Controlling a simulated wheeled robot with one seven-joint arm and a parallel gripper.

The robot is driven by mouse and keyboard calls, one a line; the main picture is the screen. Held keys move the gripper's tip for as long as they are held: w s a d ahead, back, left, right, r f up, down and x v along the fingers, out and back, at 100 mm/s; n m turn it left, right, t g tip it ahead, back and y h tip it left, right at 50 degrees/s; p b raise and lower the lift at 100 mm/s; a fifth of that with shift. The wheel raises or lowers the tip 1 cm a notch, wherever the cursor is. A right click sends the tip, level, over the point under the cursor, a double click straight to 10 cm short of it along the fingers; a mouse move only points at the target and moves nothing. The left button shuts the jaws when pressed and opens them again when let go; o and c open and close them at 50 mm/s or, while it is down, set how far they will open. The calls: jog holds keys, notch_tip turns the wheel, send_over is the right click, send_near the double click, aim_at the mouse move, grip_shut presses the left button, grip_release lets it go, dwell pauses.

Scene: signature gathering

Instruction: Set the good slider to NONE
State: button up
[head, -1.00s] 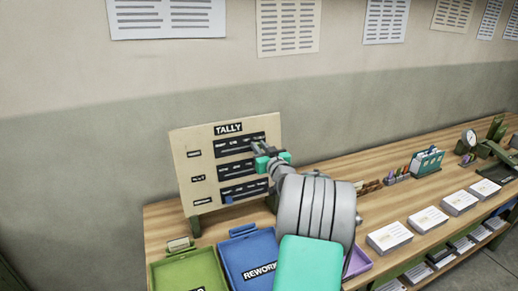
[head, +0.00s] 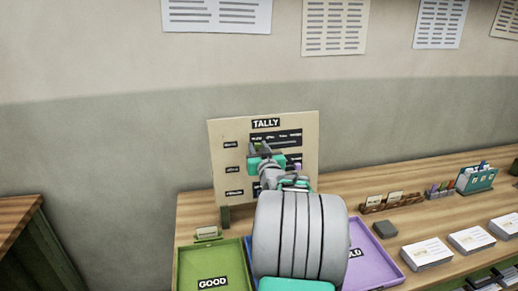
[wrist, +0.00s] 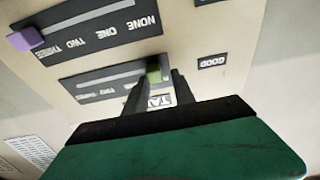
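The tally board (head: 215,130) stands upright on the bench, with slider rows marked NONE to THREE. The wrist view sees it upside down. The top slider's green knob (wrist: 153,73) sits at the NONE end of its track, by the GOOD label (wrist: 212,62). My gripper (head: 258,149) reaches to that end of the top row. In the wrist view my gripper's dark fingers (wrist: 160,76) flank the green knob, which fills the gap between them. In the head view my gripper hides the knob.
The second slider's purple knob (wrist: 25,39) is at THREE. A green GOOD tray (head: 190,265) and a purple tray (head: 385,265) lie in front of the board, partly behind my arm. Card stacks (head: 425,252) and a teal holder (head: 477,178) are to the right.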

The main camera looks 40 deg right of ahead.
jog(key=shift+o, duration=1)
jog(key=shift+d, duration=0.1)
jog(key=shift+s, duration=0.1)
jog(key=shift+s, duration=0.15)
jog(key=b+v, duration=0.2)
jog(key=v, duration=0.5)
jog(key=shift+s+a, duration=0.15)
jog(key=shift+a, duration=0.05)
